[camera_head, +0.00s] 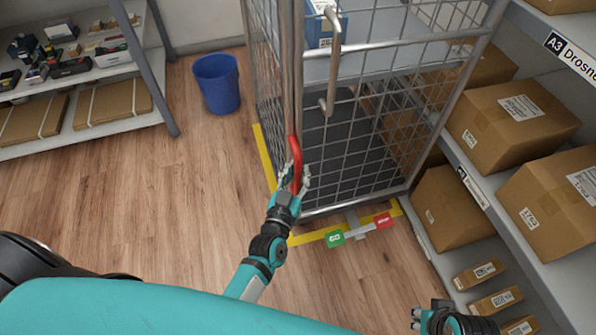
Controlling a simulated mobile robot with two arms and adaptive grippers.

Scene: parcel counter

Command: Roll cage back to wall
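The roll cage (345,204) is a tall grey wire-mesh cage standing upright at the upper middle, beside the right-hand shelves. A red handle (295,150) is on its near left upright. My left gripper (296,178) is at the lower end of this handle, with its fingers on either side of it; whether they are closed on it is unclear. A foot bar with a green GO end (335,238) and a red end (383,221) sticks out low at the cage's front. My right gripper (418,318) is at the bottom right edge, away from the cage, its fingers only partly visible.
Yellow floor tape (265,157) runs along the cage's left side and front. A blue bin (217,84) stands left of the cage by the wall. Shelves with cartons (520,115) line the right; another shelf (75,70) is at upper left. The wooden floor (150,205) at left is clear.

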